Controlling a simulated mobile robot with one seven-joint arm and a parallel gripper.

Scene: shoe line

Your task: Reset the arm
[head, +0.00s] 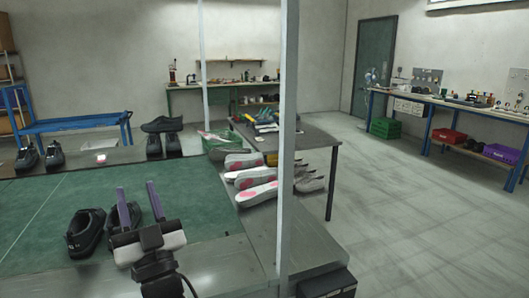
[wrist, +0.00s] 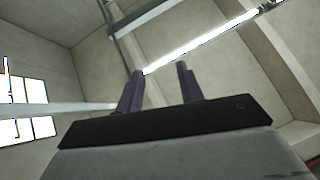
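My gripper (head: 140,205) is in the lower left of the head view, over the green work surface (head: 40,205), with its two purple fingers pointing up. The fingers are apart and nothing is between them. The wrist view shows the same open gripper (wrist: 160,88) against the ceiling and a bright light strip. A pair of black shoes (head: 87,230) is at the gripper; one shoe shows to its left and the other is partly hidden behind the fingers.
A pale upright post (head: 287,130) stands right of the gripper. More black shoes (head: 53,155) stand along the far edge. A dark table (head: 315,138) holds tools. The floor (head: 420,200) at right is clear.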

